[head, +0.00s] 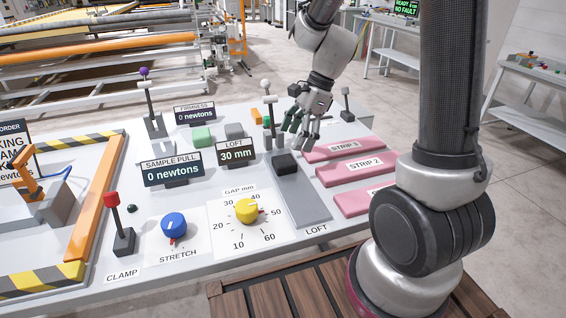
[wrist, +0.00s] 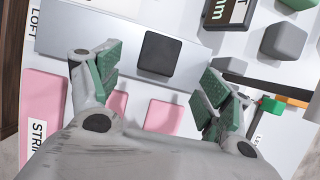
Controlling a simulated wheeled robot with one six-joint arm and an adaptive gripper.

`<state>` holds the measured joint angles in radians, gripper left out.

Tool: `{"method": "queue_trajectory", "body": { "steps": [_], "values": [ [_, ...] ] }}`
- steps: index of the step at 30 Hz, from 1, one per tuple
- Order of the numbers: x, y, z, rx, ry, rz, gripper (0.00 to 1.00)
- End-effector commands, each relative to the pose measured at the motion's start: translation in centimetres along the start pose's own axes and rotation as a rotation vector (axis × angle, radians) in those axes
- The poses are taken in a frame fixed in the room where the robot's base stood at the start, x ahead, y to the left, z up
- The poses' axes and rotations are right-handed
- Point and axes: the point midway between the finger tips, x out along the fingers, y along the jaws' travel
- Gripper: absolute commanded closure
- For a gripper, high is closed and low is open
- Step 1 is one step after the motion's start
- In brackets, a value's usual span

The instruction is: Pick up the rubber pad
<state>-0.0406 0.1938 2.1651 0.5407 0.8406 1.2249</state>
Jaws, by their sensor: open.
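My gripper (head: 300,130) is open and empty, above the panel near the upper end of the grey loft plate (head: 303,203). In the wrist view its green-lined fingertips (wrist: 164,75) stand wide apart. A black square block (head: 286,164) sits on the loft plate; in the wrist view the black block (wrist: 158,53) lies just beyond the fingertips, roughly between them and untouched. A grey rounded block (head: 235,131) and a pale green block (head: 202,137) stand further left on the panel. No label shows which block is the rubber pad; the grey block also shows in the wrist view (wrist: 284,41).
Pink strips (head: 350,165) lie right of the plate. A white-knobbed lever (head: 267,107) stands close left of my gripper. LOFT (head: 236,153) and SAMPLE PULL (head: 172,170) displays stand upright. The yellow GAP knob (head: 246,210) and blue STRETCH knob (head: 174,226) are nearer the front.

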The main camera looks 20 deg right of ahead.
Motion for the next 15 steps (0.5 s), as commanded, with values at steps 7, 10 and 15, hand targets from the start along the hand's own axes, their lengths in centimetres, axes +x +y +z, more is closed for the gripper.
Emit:
{"method": "queue_trajectory", "body": {
  "steps": [7,10,15],
  "values": [
    [2.9,0.1,0.0,0.012,0.001,0.005,0.21],
    [4.4,0.1,0.0,0.01,0.002,0.006,0.21],
    [6.9,0.1,0.0,0.01,0.001,0.005,0.21]
  ]
}}
